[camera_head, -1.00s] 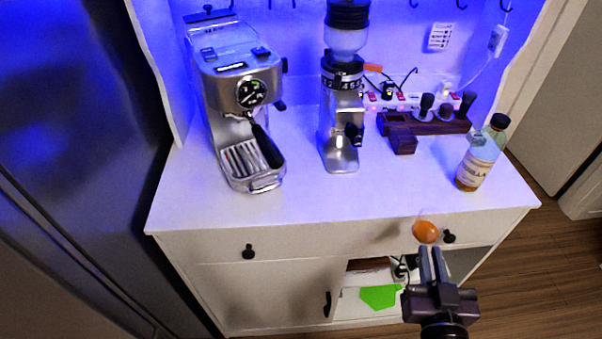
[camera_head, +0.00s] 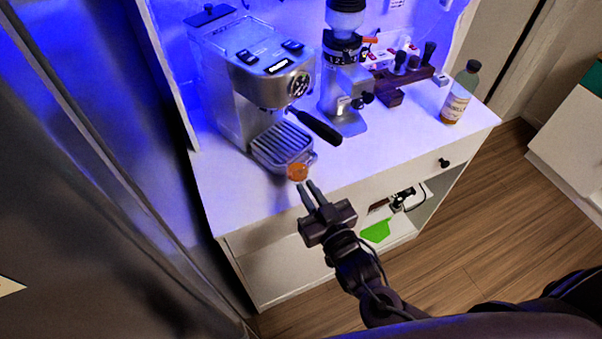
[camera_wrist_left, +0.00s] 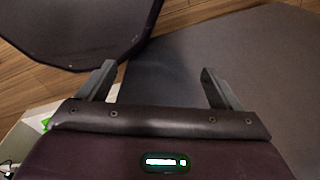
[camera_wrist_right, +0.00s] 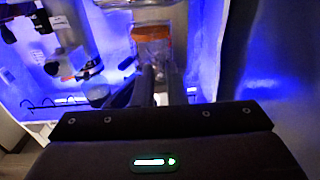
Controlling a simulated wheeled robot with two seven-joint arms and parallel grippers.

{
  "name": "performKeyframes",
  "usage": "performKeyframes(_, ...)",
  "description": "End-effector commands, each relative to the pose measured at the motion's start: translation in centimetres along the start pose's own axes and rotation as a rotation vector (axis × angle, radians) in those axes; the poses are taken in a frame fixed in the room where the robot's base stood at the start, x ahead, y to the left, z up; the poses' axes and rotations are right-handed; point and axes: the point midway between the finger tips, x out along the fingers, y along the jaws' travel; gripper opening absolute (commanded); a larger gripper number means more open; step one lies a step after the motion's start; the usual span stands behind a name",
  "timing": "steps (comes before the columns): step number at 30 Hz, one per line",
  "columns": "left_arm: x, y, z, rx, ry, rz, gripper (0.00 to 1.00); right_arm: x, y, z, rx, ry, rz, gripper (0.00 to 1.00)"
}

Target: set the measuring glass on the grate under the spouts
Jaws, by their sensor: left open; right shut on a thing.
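The espresso machine (camera_head: 262,72) stands at the left of the white cabinet top. Its slotted grate (camera_head: 282,142) is at its front, with the black portafilter handle (camera_head: 316,126) sticking out above it. The spouts are hidden. My right gripper (camera_head: 308,190) is shut on the small measuring glass (camera_head: 297,172), which holds orange liquid. In the head view the glass appears just in front of the grate's front edge. It also shows at the fingertips in the right wrist view (camera_wrist_right: 153,45). My left gripper (camera_wrist_left: 162,85) is open and empty above the floor.
The coffee grinder (camera_head: 344,90) stands right of the machine. Farther right are a dark wooden tool stand (camera_head: 405,76) and a labelled bottle (camera_head: 457,100). The cabinet top (camera_head: 400,140) is clear at its front right. A dark tall surface (camera_head: 90,150) lies to the left.

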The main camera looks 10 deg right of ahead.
Motion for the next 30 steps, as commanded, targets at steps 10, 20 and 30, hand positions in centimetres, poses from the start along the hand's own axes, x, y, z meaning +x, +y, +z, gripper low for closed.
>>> performKeyframes(10,-1.2,0.7,-0.5,0.001,0.005,0.009,0.86,1.1,-0.9,-0.3,0.001,-0.002,-0.033,0.0)
performKeyframes(20,-1.8,-0.1,-0.2,0.0,0.001,-0.001,0.86,1.0,-0.8,-0.6,0.001,-0.003,-0.032,0.0)
performKeyframes(30,-1.1,-0.1,-0.2,-0.001,0.001,-0.001,0.86,3.1,-0.5,-0.2,0.001,-0.001,-0.032,0.0)
